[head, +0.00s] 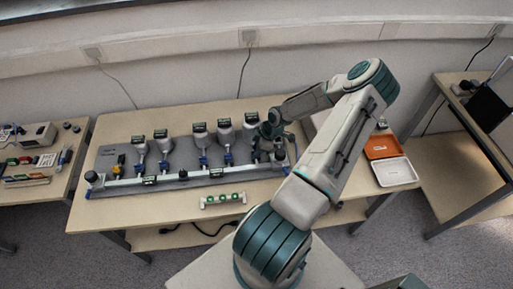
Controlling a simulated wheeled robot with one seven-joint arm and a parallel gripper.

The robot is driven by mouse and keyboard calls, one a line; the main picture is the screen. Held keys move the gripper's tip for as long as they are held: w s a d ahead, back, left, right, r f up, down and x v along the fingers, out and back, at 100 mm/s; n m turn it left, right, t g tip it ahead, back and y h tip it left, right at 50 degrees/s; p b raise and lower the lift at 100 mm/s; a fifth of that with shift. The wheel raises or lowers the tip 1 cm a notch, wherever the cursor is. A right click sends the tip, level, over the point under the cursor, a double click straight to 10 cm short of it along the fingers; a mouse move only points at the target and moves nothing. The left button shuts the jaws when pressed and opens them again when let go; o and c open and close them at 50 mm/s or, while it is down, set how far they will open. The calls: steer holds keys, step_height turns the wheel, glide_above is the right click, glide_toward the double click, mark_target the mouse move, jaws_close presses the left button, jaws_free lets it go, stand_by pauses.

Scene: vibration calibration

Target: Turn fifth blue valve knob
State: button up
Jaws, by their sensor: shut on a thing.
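The grey calibration manifold (207,181) lies on the wooden table and carries a row of upright gauges with dark displays. Blue valve knobs sit below the gauges, such as the first one (137,169), the third one (203,161) and the fourth one (228,158). The fifth gauge (251,118) is the rightmost of the row. My gripper (263,155) reaches down just below and right of this gauge, at the place of the fifth blue knob. It is shut on that knob, which its dark fingers mostly hide. How far the knob is turned cannot be seen.
A small white strip with green round parts (223,200) lies at the table's front edge. A side table with tools (40,160) stands left, and a shelf table (465,160) right.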

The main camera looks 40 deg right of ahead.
steer(key=shift+w+d+n, duration=0.1)
steer(key=shift+n, duration=0.7)
steer(key=shift+g, duration=0.4)
steer(key=o, duration=1)
steer(key=shift+c, duration=0.2)
steer(key=b+v, duration=0.3)
steer(key=v, duration=1)
steer(key=shift+d+r, duration=0.3)
steer(key=shift+d, duration=0.05)
